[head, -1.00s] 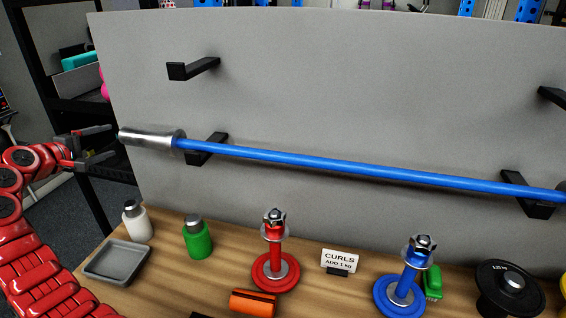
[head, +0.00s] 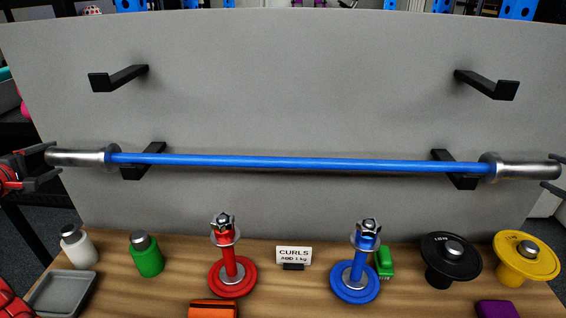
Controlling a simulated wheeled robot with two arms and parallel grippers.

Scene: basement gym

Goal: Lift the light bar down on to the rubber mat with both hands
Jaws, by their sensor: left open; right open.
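The light bar (head: 300,163) has a blue shaft and silver end sleeves. It lies level across the two lower black hooks, left (head: 143,162) and right (head: 457,170), on the grey panel. My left gripper (head: 52,161) is open at the tip of the left sleeve (head: 80,157), one finger above and one below in the picture; I cannot tell if it touches. My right gripper (head: 554,173) is open at the tip of the right sleeve (head: 525,170), mostly cut off by the picture's edge. No rubber mat shows.
Two empty upper hooks (head: 120,78) (head: 487,84) stick out above the bar. Below is a wooden bench (head: 180,285) with bottles, a grey tray (head: 62,293), red (head: 232,270) and blue (head: 357,275) plate posts, a "CURLS" card (head: 293,256), and black and yellow plates (head: 527,256).

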